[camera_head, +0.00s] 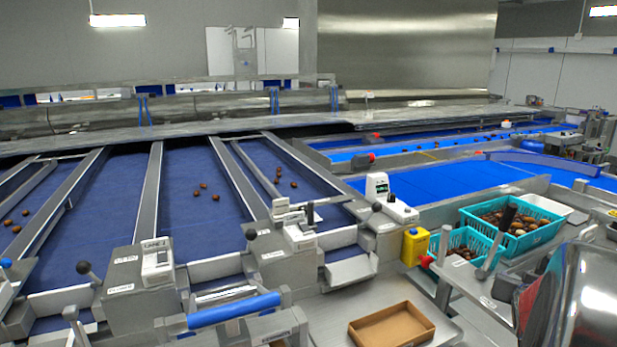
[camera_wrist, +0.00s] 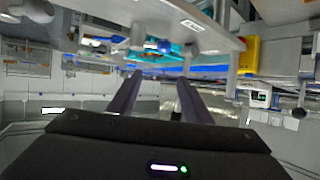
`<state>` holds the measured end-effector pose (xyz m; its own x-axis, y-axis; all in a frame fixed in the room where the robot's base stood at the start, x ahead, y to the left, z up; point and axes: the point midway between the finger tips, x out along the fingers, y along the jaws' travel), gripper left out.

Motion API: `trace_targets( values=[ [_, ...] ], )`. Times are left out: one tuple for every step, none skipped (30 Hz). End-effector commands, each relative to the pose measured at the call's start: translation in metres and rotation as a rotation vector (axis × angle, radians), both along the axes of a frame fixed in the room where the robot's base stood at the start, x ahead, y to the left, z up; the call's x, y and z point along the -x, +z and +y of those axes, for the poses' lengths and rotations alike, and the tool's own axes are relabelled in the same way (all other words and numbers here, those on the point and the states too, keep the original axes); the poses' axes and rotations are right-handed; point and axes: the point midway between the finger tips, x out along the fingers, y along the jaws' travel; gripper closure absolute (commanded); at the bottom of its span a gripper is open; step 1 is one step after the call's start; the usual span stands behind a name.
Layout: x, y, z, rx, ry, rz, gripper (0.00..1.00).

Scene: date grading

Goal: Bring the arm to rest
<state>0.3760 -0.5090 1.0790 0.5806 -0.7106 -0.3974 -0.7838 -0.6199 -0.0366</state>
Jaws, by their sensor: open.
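My gripper (camera_wrist: 159,80) shows in the wrist view, its two dark fingers apart and nothing between them. The wrist picture is turned over, with the machinery hanging from the top. I cannot make out the gripper in the head view.
An empty brown tray (camera_head: 433,328) lies on the metal table at the front. Blue belts (camera_head: 120,195) with scattered dates run between metal rails at left.

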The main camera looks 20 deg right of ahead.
Motion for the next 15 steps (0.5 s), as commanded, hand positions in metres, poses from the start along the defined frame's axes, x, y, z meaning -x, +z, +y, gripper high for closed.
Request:
trace_targets(
  values=[
    [0.003,-0.007,0.011,-0.028,-0.002,0.041,0.55],
    [0.005,-0.012,0.017,-0.048,-0.002,0.067,0.55],
    [0.007,-0.018,0.027,-0.072,-0.001,0.102,0.55],
    [0.008,-0.021,0.035,-0.090,0.001,0.126,0.55],
    [0.009,-0.025,0.043,-0.109,0.005,0.151,0.55],
    [0.011,-0.029,0.055,-0.132,0.012,0.184,0.55],
    [0.012,-0.033,0.065,-0.151,0.019,0.208,0.55],
    [0.013,-0.035,0.075,-0.168,0.026,0.232,0.55],
    [0.014,-0.038,0.089,-0.191,0.039,0.265,0.55],
    [0.014,-0.040,0.100,-0.207,0.050,0.287,0.55],
    [0.015,-0.042,0.112,-0.224,0.061,0.311,0.55],
    [0.016,-0.044,0.128,-0.246,0.079,0.341,0.55],
    [0.017,-0.045,0.141,-0.262,0.093,0.363,0.55],
    [0.018,-0.046,0.153,-0.277,0.110,0.386,0.55],
    [0.020,-0.047,0.171,-0.296,0.132,0.416,0.55]
  ],
)
